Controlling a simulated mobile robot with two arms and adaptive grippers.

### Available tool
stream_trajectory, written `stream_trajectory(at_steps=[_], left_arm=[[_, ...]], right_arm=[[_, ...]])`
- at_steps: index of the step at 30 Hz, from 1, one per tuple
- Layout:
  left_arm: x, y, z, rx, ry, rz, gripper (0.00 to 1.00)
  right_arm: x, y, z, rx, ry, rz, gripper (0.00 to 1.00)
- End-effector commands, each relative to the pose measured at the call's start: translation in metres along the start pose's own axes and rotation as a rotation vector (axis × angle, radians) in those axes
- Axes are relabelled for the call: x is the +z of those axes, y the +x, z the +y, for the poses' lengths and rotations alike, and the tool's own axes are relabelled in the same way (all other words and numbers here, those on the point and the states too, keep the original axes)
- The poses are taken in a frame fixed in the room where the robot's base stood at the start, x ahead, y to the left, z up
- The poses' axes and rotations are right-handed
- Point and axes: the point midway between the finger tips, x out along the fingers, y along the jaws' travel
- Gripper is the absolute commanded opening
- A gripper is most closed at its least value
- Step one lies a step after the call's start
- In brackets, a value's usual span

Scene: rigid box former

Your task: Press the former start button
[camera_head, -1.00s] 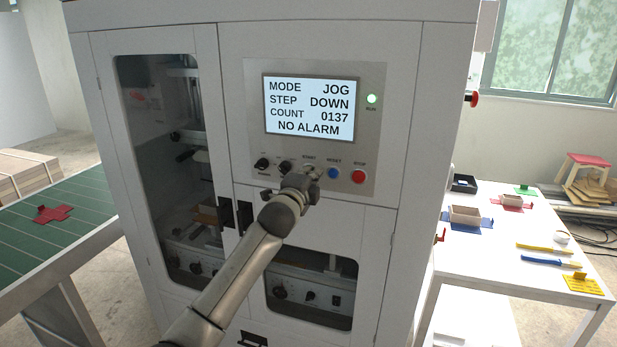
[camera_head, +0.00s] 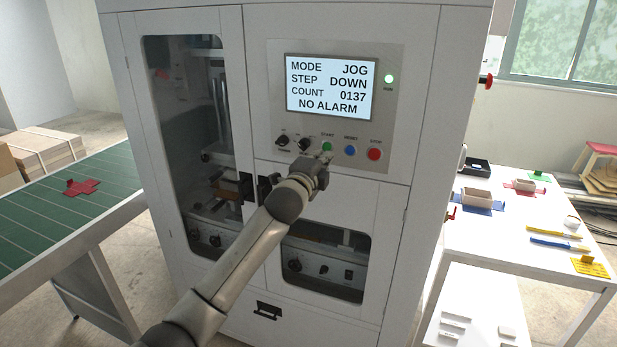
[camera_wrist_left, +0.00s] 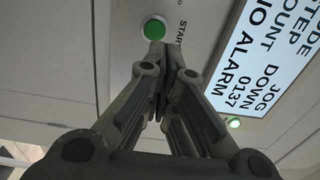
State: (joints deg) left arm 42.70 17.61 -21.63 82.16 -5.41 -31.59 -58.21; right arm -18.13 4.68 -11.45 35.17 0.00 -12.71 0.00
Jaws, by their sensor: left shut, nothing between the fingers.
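The green START button (camera_head: 327,146) is on the control panel of the white machine, below its screen. My left gripper (camera_head: 324,158) is in front of the panel, with its tip just below the button. In the left wrist view the button (camera_wrist_left: 154,29) shows uncovered beyond the tips of my left gripper (camera_wrist_left: 164,48). Its fingers are together and hold nothing. I cannot tell whether the tips touch the panel. My right gripper is not in view.
The screen (camera_head: 331,87) reads MODE JOG, STEP DOWN, COUNT 0137, NO ALARM. A blue RESET button (camera_head: 350,151) and a red STOP button (camera_head: 375,154) are right of START. Two black knobs (camera_head: 304,144) are left of it. A green-topped table (camera_head: 60,225) stands at left.

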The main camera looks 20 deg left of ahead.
Motion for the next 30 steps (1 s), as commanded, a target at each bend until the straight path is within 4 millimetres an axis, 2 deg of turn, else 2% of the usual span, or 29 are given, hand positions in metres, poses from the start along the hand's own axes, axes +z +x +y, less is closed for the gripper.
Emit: stream_trajectory(at_steps=[3, 11, 14, 22, 30], left_arm=[[0.000, -0.012, 0.004, 0.001, 0.002, 0.000, 0.00], [0.000, -0.047, 0.004, 0.001, 0.001, 0.001, 0.00], [0.000, -0.060, 0.005, 0.003, 0.001, 0.001, 0.00], [0.000, -0.081, 0.003, 0.004, 0.000, 0.000, 0.00], [0.000, -0.083, 0.002, 0.004, -0.001, 0.000, 0.00]], right_arm=[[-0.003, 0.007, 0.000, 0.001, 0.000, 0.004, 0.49], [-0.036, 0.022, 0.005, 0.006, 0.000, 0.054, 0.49], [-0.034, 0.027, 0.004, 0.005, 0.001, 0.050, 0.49], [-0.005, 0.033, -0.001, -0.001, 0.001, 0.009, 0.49], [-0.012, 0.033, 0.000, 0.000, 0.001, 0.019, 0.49]])
